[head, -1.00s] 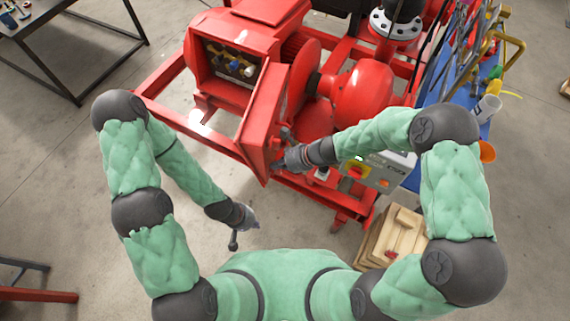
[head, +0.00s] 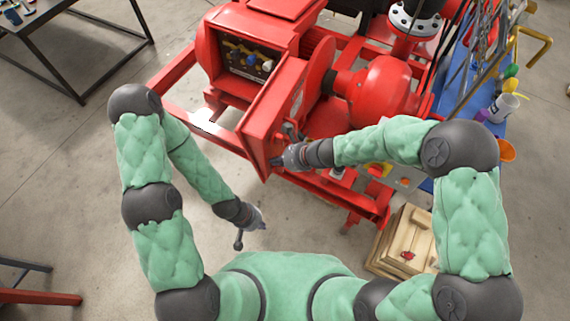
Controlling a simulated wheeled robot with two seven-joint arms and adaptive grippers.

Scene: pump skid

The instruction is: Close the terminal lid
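The red terminal box (head: 248,58) on the pump skid is open at its front, and small coloured parts show inside. Its red lid (head: 268,118) stands swung out from the right side of the opening, partly edge-on to me. My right gripper (head: 278,160) is at the outer right face of the lid, near its lower front corner. It looks in contact, but its fingers are too small to judge.
The red pump housing (head: 380,90) and skid frame lie right of the lid. A wooden crate (head: 383,262) sits on the floor at lower right. A blue bench (head: 440,150) with a mug (head: 502,107) is at right. A dark-framed table (head: 85,40) is at upper left.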

